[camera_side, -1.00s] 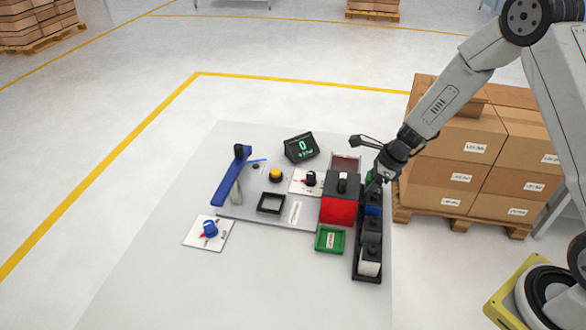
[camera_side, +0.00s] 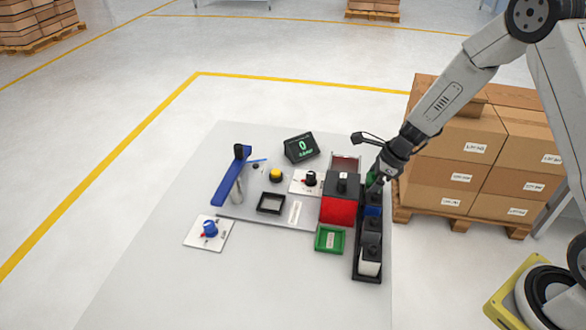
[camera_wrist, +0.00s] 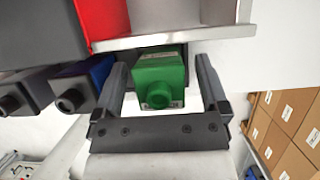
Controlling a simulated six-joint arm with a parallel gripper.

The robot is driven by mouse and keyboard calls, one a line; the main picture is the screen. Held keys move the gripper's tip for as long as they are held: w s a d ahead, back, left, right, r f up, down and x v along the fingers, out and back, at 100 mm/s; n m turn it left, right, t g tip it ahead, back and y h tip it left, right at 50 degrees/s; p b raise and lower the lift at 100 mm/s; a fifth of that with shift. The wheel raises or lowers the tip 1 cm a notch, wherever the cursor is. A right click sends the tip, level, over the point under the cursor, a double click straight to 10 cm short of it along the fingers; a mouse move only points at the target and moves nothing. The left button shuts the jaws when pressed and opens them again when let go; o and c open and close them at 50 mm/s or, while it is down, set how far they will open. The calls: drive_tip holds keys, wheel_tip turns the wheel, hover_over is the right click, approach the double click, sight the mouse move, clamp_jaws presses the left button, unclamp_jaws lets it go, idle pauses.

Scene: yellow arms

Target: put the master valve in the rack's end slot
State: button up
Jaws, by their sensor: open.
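A green knobbed block (camera_wrist: 160,78), which may be the master valve, stands at the far end of the black rack (camera_side: 367,279). It shows partly in the side view (camera_side: 371,179). My gripper (camera_wrist: 163,72) is open, with one finger on each side of the green block in the wrist view. Gaps show between the fingers and the block. In the side view my gripper (camera_side: 377,182) is low over the rack's far end. A blue block (camera_side: 372,207), a grey block (camera_side: 371,231) and a white block (camera_side: 369,261) stand nearer in the rack.
A red box with a dark top (camera_side: 338,209) stands close left of the rack. A green tray (camera_side: 329,240) lies before it. A black square frame (camera_side: 270,203), a blue-armed stand (camera_side: 231,176) and a display (camera_side: 301,147) are farther left. The table's front is clear.

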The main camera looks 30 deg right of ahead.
drive_tip(key=v, duration=1.1)
drive_tip(key=shift+s, duration=0.1)
idle(0.5)
drive_tip(key=s+a+n+h, duration=0.1)
drive_tip(key=s+n, duration=0.3)
drive_tip(key=n, duration=0.5)
drive_tip(key=s+a+r+n+h, duration=0.1)
drive_tip(key=s+a+n, duration=0.3)
drive_tip(key=n, duration=0.5)
drive_tip(key=s+a+n+h, duration=0.1)
drive_tip(key=s+a+n, duration=0.1)
drive_tip(key=s+n, duration=0.3)
drive_tip(key=n, duration=0.4)
drive_tip(key=shift+a+r+g, duration=0.15)
drive_tip(key=shift+a+g, duration=0.15)
drive_tip(key=shift+a, duration=0.05)
